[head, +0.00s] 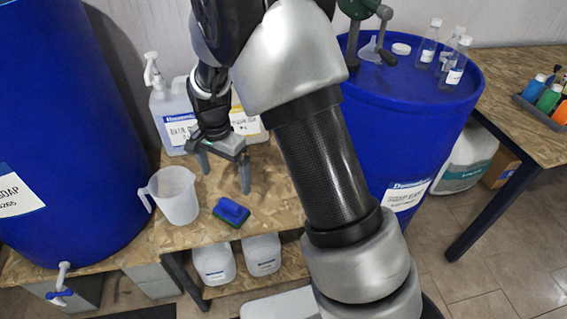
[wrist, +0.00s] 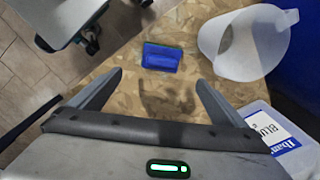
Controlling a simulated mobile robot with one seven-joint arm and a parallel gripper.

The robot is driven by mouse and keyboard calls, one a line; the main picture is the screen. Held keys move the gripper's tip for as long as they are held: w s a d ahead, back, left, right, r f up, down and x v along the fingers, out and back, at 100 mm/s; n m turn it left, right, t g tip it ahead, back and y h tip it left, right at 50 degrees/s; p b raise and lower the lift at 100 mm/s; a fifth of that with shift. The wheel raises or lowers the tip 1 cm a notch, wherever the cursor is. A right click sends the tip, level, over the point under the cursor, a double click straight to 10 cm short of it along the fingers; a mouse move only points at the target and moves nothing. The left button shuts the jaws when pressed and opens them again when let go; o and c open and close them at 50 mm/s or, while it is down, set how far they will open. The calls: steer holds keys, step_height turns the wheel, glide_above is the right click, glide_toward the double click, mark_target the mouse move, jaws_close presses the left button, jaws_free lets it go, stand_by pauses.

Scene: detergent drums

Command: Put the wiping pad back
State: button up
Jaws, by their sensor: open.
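The wiping pad (head: 231,211) has a blue top and a dark green underside. It lies on the wooden table (head: 267,200) near its front edge, to the right of a white measuring jug (head: 173,194). My gripper (head: 224,178) is open and empty above the table, behind the pad and apart from it. In the wrist view the pad (wrist: 161,57) lies beyond the open fingers of my gripper (wrist: 158,80), roughly centred between them. The jug (wrist: 244,43) stands to the right of the pad there.
A white pump canister (head: 172,112) stands behind my gripper. Large blue drums stand at the left (head: 70,110) and right (head: 405,100); the right one carries clear bottles (head: 429,42) and a hand pump. White canisters (head: 214,263) sit on the lower shelf.

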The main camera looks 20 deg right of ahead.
steer(key=s+d+r+n+t, duration=0.1)
steer(key=s+d+r+n, duration=0.1)
steer(key=s+d+r, duration=0.4)
steer(key=s+d+r+n+t, duration=0.1)
steer(key=s+r+n+t, duration=0.15)
steer(key=r, duration=0.55)
steer(key=s+d+r+n, duration=0.2)
steer(key=s+d+r, duration=0.2)
steer(key=s+r, duration=0.3)
steer(key=s+d+r+n+t, duration=0.2)
steer(key=s, duration=0.5)
steer(key=shift+d+r, duration=0.15)
steer(key=shift+d, duration=0.25)
steer(key=shift+s+d, duration=0.1)
steer(key=shift+d, duration=0.05)
